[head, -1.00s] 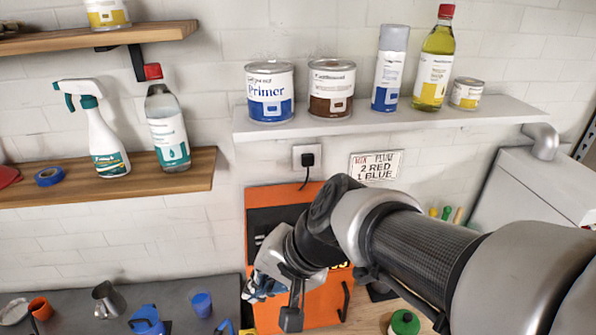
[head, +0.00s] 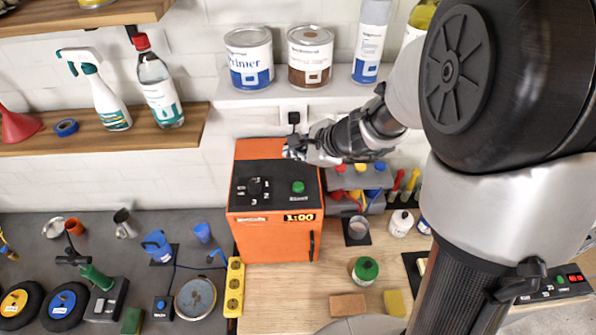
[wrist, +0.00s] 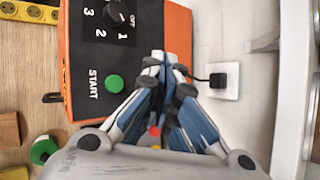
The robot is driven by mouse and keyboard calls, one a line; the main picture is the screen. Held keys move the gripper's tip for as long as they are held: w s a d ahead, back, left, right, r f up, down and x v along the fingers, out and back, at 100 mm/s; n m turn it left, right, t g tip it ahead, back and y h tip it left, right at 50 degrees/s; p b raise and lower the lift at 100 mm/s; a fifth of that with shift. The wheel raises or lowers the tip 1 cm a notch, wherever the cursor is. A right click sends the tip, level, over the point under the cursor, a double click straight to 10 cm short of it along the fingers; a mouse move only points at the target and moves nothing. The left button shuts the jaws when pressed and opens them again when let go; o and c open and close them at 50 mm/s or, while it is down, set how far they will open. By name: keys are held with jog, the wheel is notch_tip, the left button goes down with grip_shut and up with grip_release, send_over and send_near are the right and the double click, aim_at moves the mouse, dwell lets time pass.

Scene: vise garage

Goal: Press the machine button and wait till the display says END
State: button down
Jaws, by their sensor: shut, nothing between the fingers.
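The machine (head: 270,230) is an orange box with a black top panel, standing on the bench against the wall. Its green START button (head: 298,187) is on the right of the panel and shows in the wrist view (wrist: 114,83). A dial (wrist: 117,14) with numbers 1, 2, 3 sits on the panel. My gripper (head: 290,152) is shut and empty above the back right of the machine, behind the button and apart from it. In the wrist view the fingertips (wrist: 160,60) are just right of the button.
A plug and socket (head: 294,118) are on the wall behind the machine. A shelf (head: 300,98) with cans is above. A grey holder (head: 352,185) with coloured handles stands right.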

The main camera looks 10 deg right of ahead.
jog(key=shift+a, duration=0.1)
jog(key=b, duration=0.7)
send_over(296, 188)
notch_tip(296, 188, down, 8)
jog(key=shift+f, duration=0.2)
jog(key=shift+f+b, duration=0.2)
jog(key=shift+b, duration=0.15)
jog(key=shift+f, duration=0.2)
dwell(0.7)
jog(key=shift+f+b, duration=0.25)
jog(key=shift+b, duration=0.35)
jog(key=shift+f+b, duration=0.4)
jog(key=shift+b, duration=0.1)
dwell(0.4)
jog(key=shift+r, duration=0.1)
jog(key=shift+r+p, duration=0.65)
jog(key=shift+r, duration=0.1)
